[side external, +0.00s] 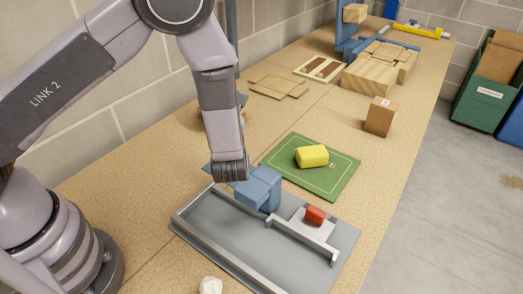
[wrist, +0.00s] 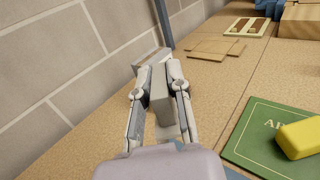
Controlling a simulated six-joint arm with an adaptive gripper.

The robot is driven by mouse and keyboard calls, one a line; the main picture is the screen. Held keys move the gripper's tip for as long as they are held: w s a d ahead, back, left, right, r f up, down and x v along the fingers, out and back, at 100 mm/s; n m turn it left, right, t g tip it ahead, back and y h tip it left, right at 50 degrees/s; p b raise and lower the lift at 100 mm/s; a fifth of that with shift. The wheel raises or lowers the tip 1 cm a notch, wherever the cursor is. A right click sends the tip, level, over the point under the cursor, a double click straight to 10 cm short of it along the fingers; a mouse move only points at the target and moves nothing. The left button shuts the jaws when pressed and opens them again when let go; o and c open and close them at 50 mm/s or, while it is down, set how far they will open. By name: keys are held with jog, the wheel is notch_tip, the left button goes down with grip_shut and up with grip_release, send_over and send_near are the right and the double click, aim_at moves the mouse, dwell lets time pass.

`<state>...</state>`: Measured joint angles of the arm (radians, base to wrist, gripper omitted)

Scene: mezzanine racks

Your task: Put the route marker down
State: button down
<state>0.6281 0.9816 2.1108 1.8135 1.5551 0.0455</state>
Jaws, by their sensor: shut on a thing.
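In the wrist view my gripper (wrist: 159,72) is shut on a narrow grey block (wrist: 160,102) that stands between its two fingers. I take this to be the route marker, though no label shows on it.
Flat brown pieces (side external: 279,86) lie near the wall. A brown box (side external: 381,117) stands beyond the mat. Bare bench lies between them.

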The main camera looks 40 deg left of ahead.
jog(key=s+a+r+n+g+y, duration=0.1)
jog(key=s+a+n+g+y, duration=0.25)
jog(key=a, duration=0.55)
jog(key=s+a+f+n+g+y, duration=0.1)
jog(key=s+a+f+n+g, duration=0.15)
jog(key=s, duration=0.45)
jog(key=s+a+f+n+g+y, duration=0.1)
jog(key=s+a+n+g, duration=0.1)
jog(key=s+g, duration=0.35)
jog(key=s+a+f+n+g+y, duration=0.1)
jog(key=s+a+n+g, duration=0.15)
jog(key=s, duration=0.55)
jog(key=shift+m, duration=0.25)
jog(key=shift+w+a+f, duration=0.9)
jog(key=shift+w+f, duration=1.1)
jog(key=shift+f, duration=0.15)
jog(key=shift+w+a+f, duration=0.95)
jog(key=shift+w+f, duration=1.1)
jog(key=shift+f, duration=0.1)
jog(key=shift+w+a+f, duration=0.9)
jog(key=shift+w+f, duration=1.1)
jog(key=shift+f, duration=0.15)
jog(key=shift+f, duration=0.1)
jog(key=c, duration=1.1)
grip_release()
